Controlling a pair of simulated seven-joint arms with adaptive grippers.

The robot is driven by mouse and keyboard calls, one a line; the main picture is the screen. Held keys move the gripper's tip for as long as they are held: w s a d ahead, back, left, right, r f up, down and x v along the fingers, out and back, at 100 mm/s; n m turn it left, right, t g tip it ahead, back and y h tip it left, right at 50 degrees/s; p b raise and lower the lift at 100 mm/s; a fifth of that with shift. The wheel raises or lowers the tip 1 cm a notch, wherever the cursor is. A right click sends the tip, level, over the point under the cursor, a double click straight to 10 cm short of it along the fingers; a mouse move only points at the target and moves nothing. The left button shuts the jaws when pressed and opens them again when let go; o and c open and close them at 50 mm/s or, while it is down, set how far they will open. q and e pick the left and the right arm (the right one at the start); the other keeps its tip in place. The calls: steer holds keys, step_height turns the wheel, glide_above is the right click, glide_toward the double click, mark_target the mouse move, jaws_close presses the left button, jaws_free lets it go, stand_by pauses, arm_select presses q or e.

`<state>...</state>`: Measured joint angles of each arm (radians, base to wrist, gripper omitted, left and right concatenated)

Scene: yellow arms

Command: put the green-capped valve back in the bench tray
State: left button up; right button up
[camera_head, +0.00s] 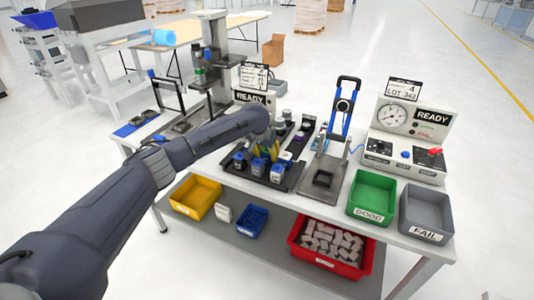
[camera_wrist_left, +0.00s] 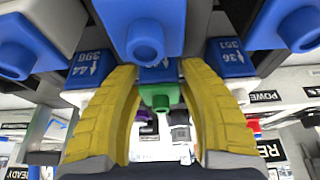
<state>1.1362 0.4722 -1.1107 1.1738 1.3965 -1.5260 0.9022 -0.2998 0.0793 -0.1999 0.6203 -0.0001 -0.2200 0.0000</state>
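The green-capped valve (camera_wrist_left: 160,95) shows in the left wrist view between my yellow fingers, with a blue body behind its green cap. My left gripper (camera_wrist_left: 160,75) has a fingertip against each side of it and looks shut on it. My right gripper is not in view.
Blue-topped valves stand close around the fingers. Right of the tray is a fixture with a blue-handled clamp (camera_head: 346,105), then a green GOOD bin (camera_head: 373,193), a grey FAIL bin (camera_head: 427,213) and a gauge station (camera_head: 405,140). A yellow bin (camera_head: 196,197) sits lower left.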

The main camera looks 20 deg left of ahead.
arm_select(q)
steer(key=shift+o, duration=1.2)
steer(key=v, duration=1.2)
steer(key=shift+r, duration=0.2)
